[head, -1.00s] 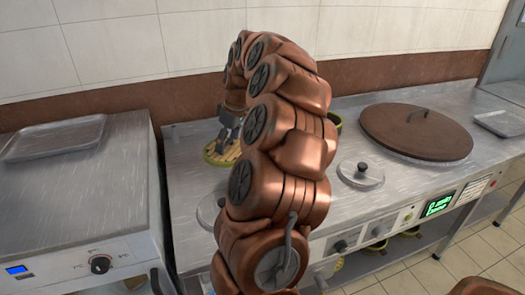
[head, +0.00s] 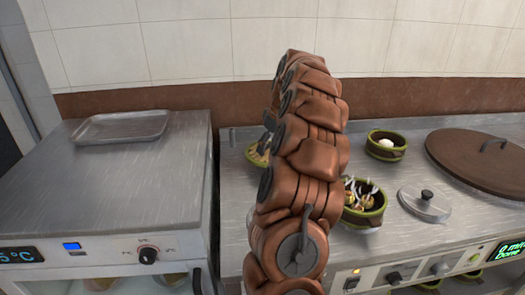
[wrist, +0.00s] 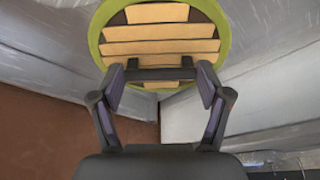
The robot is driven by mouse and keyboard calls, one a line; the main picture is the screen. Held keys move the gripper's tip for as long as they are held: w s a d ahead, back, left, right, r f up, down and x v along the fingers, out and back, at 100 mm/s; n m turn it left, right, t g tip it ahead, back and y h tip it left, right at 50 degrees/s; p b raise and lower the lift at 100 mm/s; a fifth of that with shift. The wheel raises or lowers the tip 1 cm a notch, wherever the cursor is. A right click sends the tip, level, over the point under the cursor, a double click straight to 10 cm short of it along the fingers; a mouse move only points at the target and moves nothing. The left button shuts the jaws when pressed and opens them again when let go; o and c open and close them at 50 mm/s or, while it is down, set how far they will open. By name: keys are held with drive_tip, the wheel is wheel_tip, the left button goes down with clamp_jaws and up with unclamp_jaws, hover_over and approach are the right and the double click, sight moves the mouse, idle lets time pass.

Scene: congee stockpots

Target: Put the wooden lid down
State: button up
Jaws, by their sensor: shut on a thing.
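The wooden lid (wrist: 160,33) is round, with pale slats and a green rim. In the wrist view my gripper (wrist: 167,78) is shut on the dark bar handle across its slats. In the head view the lid (head: 257,156) shows only in part at the back left of the stove counter, mostly hidden behind my arm. My gripper (head: 268,126) is barely visible there. I cannot tell whether the lid touches the counter.
Left, a steel unit (head: 130,185) bears an empty tray (head: 122,127); its front top is clear. On the stove counter (head: 400,240) are a green pot with an egg (head: 386,152), a green pot with food (head: 378,216), a small steel lid (head: 425,204) and a large brown lid (head: 470,160).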

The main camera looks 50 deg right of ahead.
drive_tip(key=shift+w+a+f, duration=0.1)
drive_tip(key=shift+w+f, duration=0.1)
drive_tip(key=shift+w, duration=1.25)
drive_tip(key=shift+f, duration=1.7)
drive_tip(key=shift+f, duration=0.2)
drive_tip(key=o, duration=1.1)
drive_tip(key=shift+o, duration=0.2)
drive_tip(key=shift+r, duration=0.1)
drive_tip(key=v, duration=1.2)
drive_tip(key=shift+r, duration=0.1)
